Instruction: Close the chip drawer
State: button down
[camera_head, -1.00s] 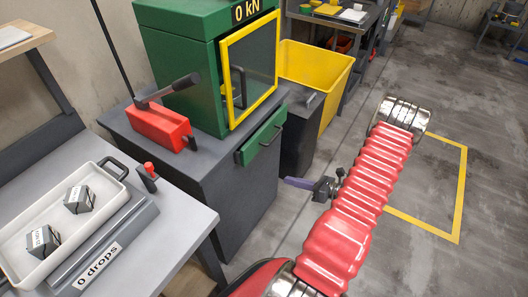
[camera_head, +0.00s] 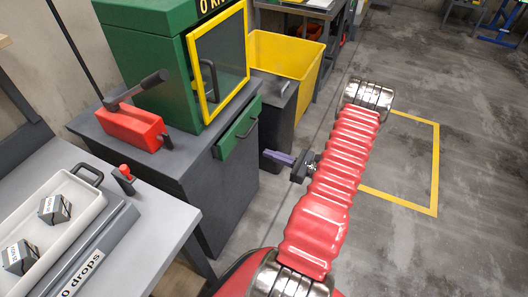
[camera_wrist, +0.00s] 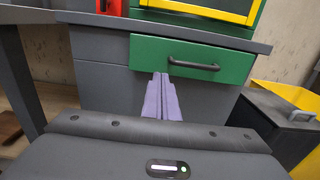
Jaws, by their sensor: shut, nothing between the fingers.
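The chip drawer is a green front with a dark bar handle, set in the grey cabinet below the green press. In the head view the drawer (camera_head: 238,128) appears to stand out a little from the cabinet face. In the wrist view the drawer front (camera_wrist: 150,52) faces me, its handle (camera_wrist: 195,66) right of the fingertips. My gripper (camera_head: 266,154) has purple fingers, pressed together and empty. It is in front of the drawer, to its right and lower in the head view. In the wrist view the fingertips (camera_wrist: 160,76) overlap the drawer's lower left part; I cannot tell whether they touch.
The grey cabinet (camera_head: 215,185) carries the green press (camera_head: 155,60) and a red hand pump (camera_head: 133,128). A yellow bin (camera_head: 290,62) and a dark grey bin (camera_head: 275,105) stand behind to the right. A grey table with a white tray (camera_head: 85,215) is at left. Floor at right is clear.

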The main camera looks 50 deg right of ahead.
aim_at(233, 141)
jog(key=x, duration=1.3)
